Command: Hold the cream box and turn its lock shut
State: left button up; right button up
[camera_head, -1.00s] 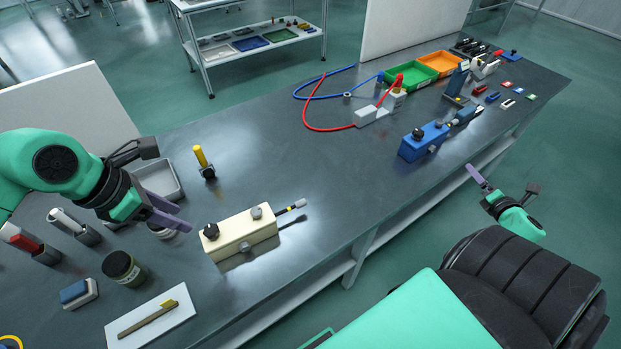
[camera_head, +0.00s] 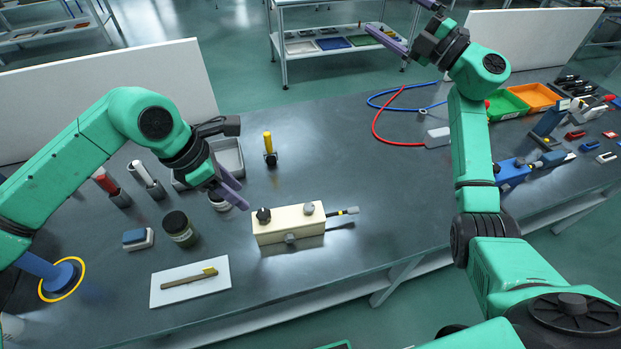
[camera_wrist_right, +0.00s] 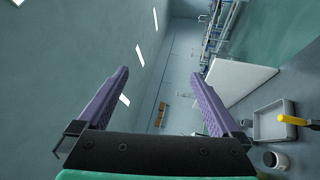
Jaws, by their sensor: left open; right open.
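The cream box (camera_head: 288,226) sits on the dark table in the head view. Which part is the lock I cannot tell. My left gripper (camera_head: 232,193) is open and empty, above the table to the left of the box. My right gripper (camera_head: 409,25) is raised high, far behind the box and to its right. Its two fingers (camera_wrist_right: 160,100) are apart and empty in the right wrist view.
A white board (camera_head: 190,281) lies at front left. A blue box (camera_head: 512,174) is at the right. The table between the boxes is largely clear.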

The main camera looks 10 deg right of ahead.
jog(key=s+a+n+g+y, duration=0.15)
jog(key=a+g, duration=0.45)
jog(key=a, duration=0.7)
jog(key=s+a+f+g+h, duration=0.2)
jog(key=s+a+f+g, duration=0.35)
jog(key=a+f, duration=0.3)
jog(key=m+g+h, duration=0.6)
jog(key=m+h, duration=0.3)
jog(key=h, duration=0.3)
send_near(309, 220)
jog(key=shift+w+a+r+t, duration=0.15)
jog(key=shift+w+r+t, duration=0.1)
jog(key=shift+w+r, duration=0.6)
jog(key=shift+d+f, duration=0.2)
jog(key=shift+f, duration=0.2)
notch_tip(309, 220, down, 14)
jog(key=shift+f, duration=0.2)
